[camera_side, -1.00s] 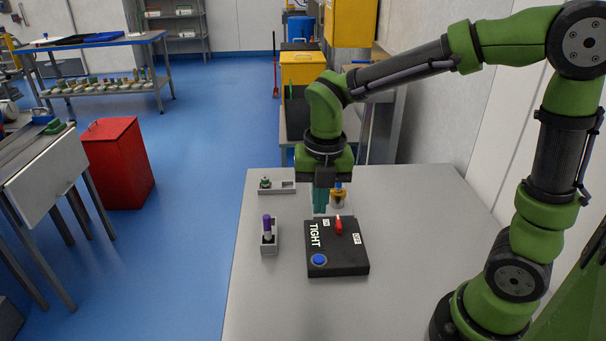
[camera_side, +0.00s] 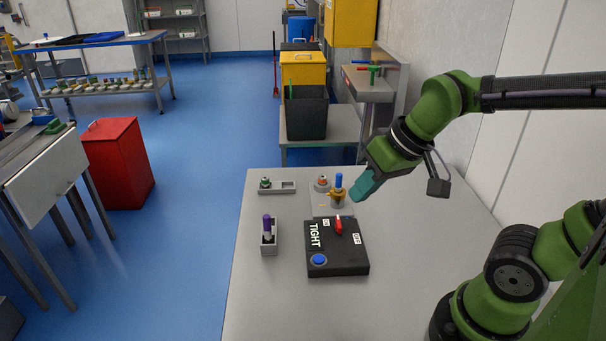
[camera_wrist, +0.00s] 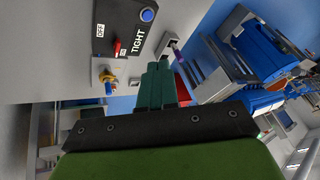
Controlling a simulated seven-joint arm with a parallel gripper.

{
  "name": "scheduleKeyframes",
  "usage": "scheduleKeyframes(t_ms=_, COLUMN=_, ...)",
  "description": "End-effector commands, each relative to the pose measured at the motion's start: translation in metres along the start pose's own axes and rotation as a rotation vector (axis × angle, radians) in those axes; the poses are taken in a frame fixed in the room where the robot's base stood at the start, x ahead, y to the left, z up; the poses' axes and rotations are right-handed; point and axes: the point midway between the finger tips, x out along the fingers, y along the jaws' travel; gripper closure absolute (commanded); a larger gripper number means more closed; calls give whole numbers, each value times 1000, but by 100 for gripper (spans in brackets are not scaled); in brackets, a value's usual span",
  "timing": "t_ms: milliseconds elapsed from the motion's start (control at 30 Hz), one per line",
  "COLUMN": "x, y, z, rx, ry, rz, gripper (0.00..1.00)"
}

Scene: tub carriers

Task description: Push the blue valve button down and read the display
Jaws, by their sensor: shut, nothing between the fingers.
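The black box (camera_side: 350,262) lies on the grey table and bears the word TIGHT (camera_side: 315,236) in white letters. A round blue button (camera_side: 319,259) sits at its near left corner. A red lever (camera_side: 339,225) stands at its far edge. Behind the box, a brass fitting (camera_side: 338,194) carries an upright blue pin (camera_side: 339,180). My gripper (camera_side: 364,194), with teal fingers, is shut and empty, tilted in the air to the right of the fitting, apart from it. The wrist view shows the fingers (camera_wrist: 157,72), the blue button (camera_wrist: 147,15) and the brass fitting (camera_wrist: 107,76).
A small grey holder (camera_side: 269,248) with a purple-topped piece (camera_side: 267,222) stands left of the box. A grey tray (camera_side: 284,188) with a small green-topped part (camera_side: 265,182) lies at the back left. An orange-topped part (camera_side: 322,184) stands beside the fitting. The table's front left is bare.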

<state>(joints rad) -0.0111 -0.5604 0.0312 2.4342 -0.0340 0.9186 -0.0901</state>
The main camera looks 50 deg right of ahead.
Motion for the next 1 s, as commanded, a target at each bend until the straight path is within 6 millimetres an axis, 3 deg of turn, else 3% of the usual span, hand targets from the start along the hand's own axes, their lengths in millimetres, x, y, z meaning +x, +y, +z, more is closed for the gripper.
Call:
scheduleKeyframes(t_ms=100, x=-17, y=4, z=6, rx=126, ry=83, rz=-42, gripper=100)
scheduleKeyframes(t_ms=300, x=-29, y=4, z=6, rx=130, ry=135, rz=-63, gripper=100)
scheduleKeyframes(t_ms=1000, x=-30, y=4, z=6, rx=126, ry=134, rz=-62, gripper=100)
